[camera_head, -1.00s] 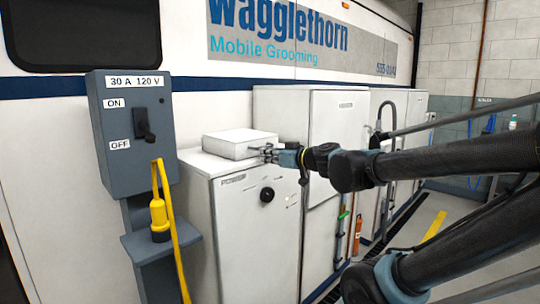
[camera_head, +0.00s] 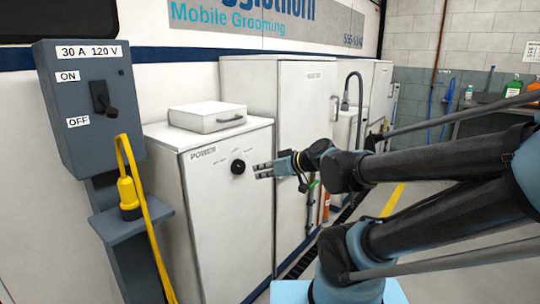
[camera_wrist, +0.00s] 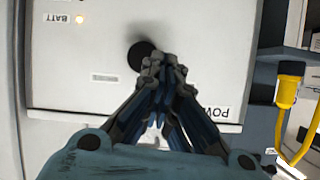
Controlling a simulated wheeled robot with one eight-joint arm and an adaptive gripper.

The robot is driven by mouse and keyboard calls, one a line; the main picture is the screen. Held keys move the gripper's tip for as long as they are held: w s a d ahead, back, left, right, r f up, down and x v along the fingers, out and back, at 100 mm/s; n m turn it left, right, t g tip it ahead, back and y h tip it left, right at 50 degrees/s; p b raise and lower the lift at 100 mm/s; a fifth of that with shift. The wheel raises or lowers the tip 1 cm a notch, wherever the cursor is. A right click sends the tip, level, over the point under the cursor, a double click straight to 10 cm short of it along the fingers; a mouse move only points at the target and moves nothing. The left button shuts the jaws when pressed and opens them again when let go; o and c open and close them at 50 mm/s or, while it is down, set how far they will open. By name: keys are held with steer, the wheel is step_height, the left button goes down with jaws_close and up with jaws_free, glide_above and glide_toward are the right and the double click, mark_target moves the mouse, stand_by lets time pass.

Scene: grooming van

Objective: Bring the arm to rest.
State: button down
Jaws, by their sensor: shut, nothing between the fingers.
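My gripper (camera_head: 263,170) is shut and empty at the end of my outstretched arm. In the head view it points left, with its fingertips just right of the black round knob (camera_head: 238,166) on the white POWER cabinet (camera_head: 228,215). In the wrist view the closed fingertips (camera_wrist: 163,65) partly overlap the dark knob (camera_wrist: 138,52). I cannot tell whether they touch it. The cabinet front fills much of that view, with a lit BATT lamp (camera_wrist: 79,19) at the upper left.
A white case (camera_head: 207,117) lies on the cabinet. A grey switch box (camera_head: 100,105) with a black lever and a yellow plug (camera_head: 129,192) on its shelf stand at left. A tall white cabinet (camera_head: 290,120) is behind my gripper. Open floor (camera_head: 430,205) shows at right.

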steer(key=s+d+f+m+g+h, duration=0.1)
steer(key=s+d+f+m+h, duration=0.2)
steer(key=d, duration=0.4)
steer(key=s+d+f+m+g+h, duration=0.2)
steer(key=s+d+f+m+h, duration=0.1)
steer(key=d, duration=0.5)
steer(key=s+d+f+m+g+h, duration=0.2)
steer(key=s+d+f+m+h, duration=0.1)
steer(key=d, duration=0.5)
step_height(320, 180, down, 4)
steer(key=shift+s+r+h, duration=0.1)
steer(key=shift+s+h, duration=0.7)
steer(key=shift+s, duration=0.3)
steer(key=shift+d, duration=0.1)
